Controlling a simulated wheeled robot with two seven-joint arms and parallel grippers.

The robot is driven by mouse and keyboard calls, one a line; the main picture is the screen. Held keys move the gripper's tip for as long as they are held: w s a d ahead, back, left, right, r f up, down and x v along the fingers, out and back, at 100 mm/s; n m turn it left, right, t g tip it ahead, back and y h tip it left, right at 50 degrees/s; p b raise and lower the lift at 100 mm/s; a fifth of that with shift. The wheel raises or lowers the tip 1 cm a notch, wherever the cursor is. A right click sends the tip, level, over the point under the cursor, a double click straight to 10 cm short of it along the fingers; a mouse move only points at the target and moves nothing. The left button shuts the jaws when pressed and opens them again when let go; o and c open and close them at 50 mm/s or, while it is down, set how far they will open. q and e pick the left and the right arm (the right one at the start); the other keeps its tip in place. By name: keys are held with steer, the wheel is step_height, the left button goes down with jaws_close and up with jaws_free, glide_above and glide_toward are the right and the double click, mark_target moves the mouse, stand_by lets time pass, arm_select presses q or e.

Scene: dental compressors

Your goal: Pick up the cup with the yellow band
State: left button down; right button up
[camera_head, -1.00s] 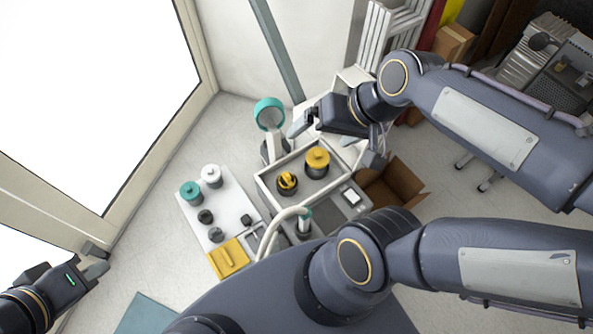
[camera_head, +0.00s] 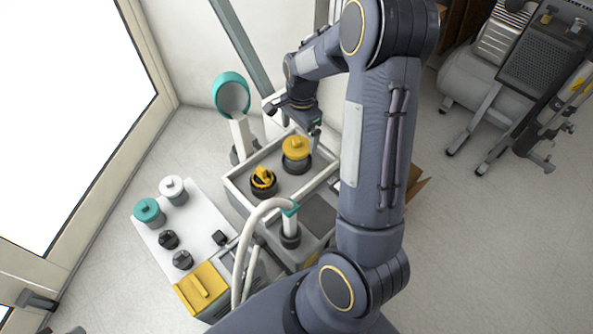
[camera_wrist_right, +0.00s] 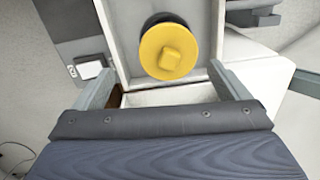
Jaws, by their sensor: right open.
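A yellow-topped cup (camera_head: 296,148) with a square knob and a dark base stands upright in the white-rimmed tray (camera_head: 236,194). Beside it is a dark cup (camera_head: 263,183) with yellow parts at its top. I cannot make out a clear band on either. My right gripper (camera_head: 294,118) is open and empty, just beyond the yellow-topped cup at the tray's far edge. In the right wrist view, the yellow top (camera_wrist_right: 168,51) lies ahead, between and beyond the open fingers (camera_wrist_right: 164,80).
A teal round-headed stand (camera_head: 231,97) rises behind the tray. A curved white hose (camera_head: 243,250) arches in front.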

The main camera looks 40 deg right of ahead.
mark_target(300, 141)
steer(key=f, duration=0.3)
steer(key=shift+w+d+m, duration=0.25)
steer(key=shift+d+m, duration=0.05)
steer(key=shift+d, duration=0.1)
steer(key=shift+f+b, duration=0.6)
steer(key=shift+f, duration=0.25)
steer(key=f+b, duration=0.1)
steer(key=f, duration=0.2)
steer(key=f+b, duration=0.1)
steer(key=f, duration=0.1)
steer(key=shift+w+a+f+b, duration=0.15)
steer(key=shift+w+a+b, duration=0.1)
steer(key=shift+w+b, duration=0.15)
arm_select(q)
step_height(300, 141, down, 5)
steer(key=shift+r, duration=0.2)
arm_select(e)
steer(key=c, duration=1.2)
